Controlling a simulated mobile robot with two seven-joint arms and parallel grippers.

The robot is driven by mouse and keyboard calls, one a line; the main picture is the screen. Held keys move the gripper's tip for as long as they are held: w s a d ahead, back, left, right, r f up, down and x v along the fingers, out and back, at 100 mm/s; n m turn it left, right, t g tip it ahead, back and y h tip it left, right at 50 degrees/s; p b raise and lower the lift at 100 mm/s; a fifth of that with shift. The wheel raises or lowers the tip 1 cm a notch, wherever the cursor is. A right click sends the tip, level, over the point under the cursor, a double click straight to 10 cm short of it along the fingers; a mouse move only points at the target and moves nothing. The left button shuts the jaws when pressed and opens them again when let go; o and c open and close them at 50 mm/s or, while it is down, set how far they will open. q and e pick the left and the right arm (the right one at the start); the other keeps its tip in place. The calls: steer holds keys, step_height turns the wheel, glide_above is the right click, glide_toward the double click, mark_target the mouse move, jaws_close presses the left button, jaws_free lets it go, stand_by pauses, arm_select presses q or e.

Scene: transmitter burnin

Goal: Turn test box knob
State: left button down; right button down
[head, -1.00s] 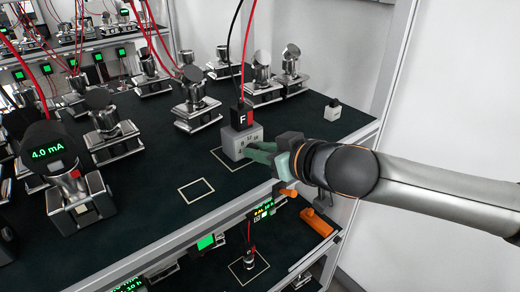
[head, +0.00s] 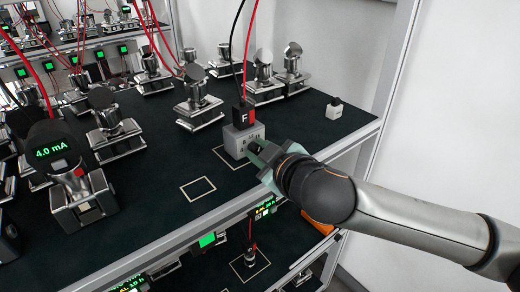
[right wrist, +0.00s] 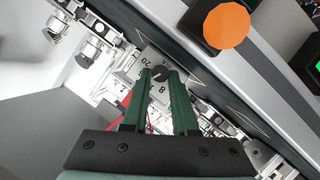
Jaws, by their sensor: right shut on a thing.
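The test box (head: 236,141) is a small light grey block on the dark shelf mat, with a black and red plug marked F (head: 243,117) on top and a black and a red lead rising from it. Its numbered face (right wrist: 147,66) fills the middle of the right wrist view. The dark round knob (right wrist: 162,73) on that face sits between the green fingertips of my right gripper (head: 257,150), which is shut on it. In the head view the fingers mostly hide the knob. My left gripper is not in view.
Several metal transmitters (head: 198,100) stand on the mat behind and left, one with a display reading 4.0 mA (head: 52,152). An empty outlined square (head: 198,188) lies left of the box. A small white block (head: 334,111) is at the right. The metal shelf edge (head: 190,232) runs in front.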

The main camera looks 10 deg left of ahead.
steer(key=shift+n, duration=0.3)
stand_by(0.4)
steer(key=c, duration=0.7)
jaws_free()
steer(key=shift+f, duration=0.1)
